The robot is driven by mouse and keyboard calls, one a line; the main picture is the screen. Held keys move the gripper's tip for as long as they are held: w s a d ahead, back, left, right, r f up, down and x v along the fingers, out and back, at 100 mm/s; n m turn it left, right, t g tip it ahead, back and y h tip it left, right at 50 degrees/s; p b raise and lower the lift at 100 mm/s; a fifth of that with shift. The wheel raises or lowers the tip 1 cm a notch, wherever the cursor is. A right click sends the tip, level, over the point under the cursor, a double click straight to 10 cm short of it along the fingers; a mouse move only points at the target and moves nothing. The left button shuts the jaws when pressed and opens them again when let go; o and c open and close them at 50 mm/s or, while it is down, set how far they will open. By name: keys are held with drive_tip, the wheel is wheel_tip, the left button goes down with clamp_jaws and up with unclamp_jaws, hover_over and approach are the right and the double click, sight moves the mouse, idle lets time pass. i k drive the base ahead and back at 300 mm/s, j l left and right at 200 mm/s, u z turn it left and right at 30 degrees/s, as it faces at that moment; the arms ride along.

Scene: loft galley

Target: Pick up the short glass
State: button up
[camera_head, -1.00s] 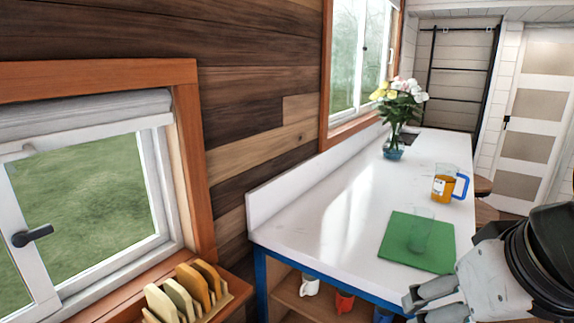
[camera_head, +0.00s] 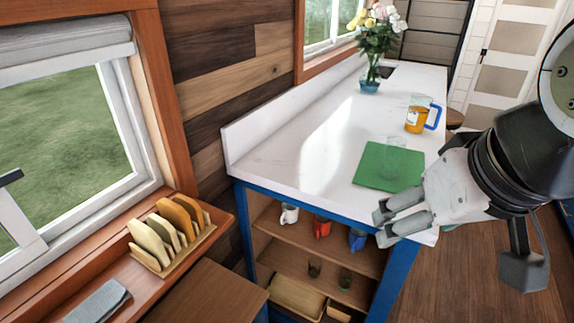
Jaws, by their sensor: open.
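A clear glass (camera_head: 393,160) stands upright on a green board (camera_head: 372,172) on the white counter. Another clear glass (camera_head: 421,100) shows partly behind the orange mug. I cannot tell which one is the short glass. My gripper (camera_head: 381,227) is open and empty at the counter's near edge, in front of the green board and apart from the glass on it.
An orange mug with a blue handle (camera_head: 416,120) and a flower vase (camera_head: 370,80) stand farther back on the counter (camera_head: 290,150). White, red and blue mugs sit on the upper shelf (camera_head: 270,222). A rack of boards (camera_head: 170,235) is at left. The counter's left part is clear.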

sight(315, 263)
drive_tip(key=i+l+u, duration=0.1)
drive_tip(key=l, duration=0.15)
drive_tip(key=i+l+u, duration=0.15)
drive_tip(key=l, duration=0.15)
drive_tip(key=l+u, duration=0.1)
drive_tip(key=l, duration=0.15)
drive_tip(key=l+u, duration=0.6)
drive_tip(key=l, duration=0.2)
drive_tip(key=k+l+u, duration=0.25)
drive_tip(key=l+u, duration=0.3)
drive_tip(key=l, duration=0.2)
drive_tip(key=k+l+u, duration=0.3)
drive_tip(key=i+l, duration=0.05)
drive_tip(key=i, duration=0.05)
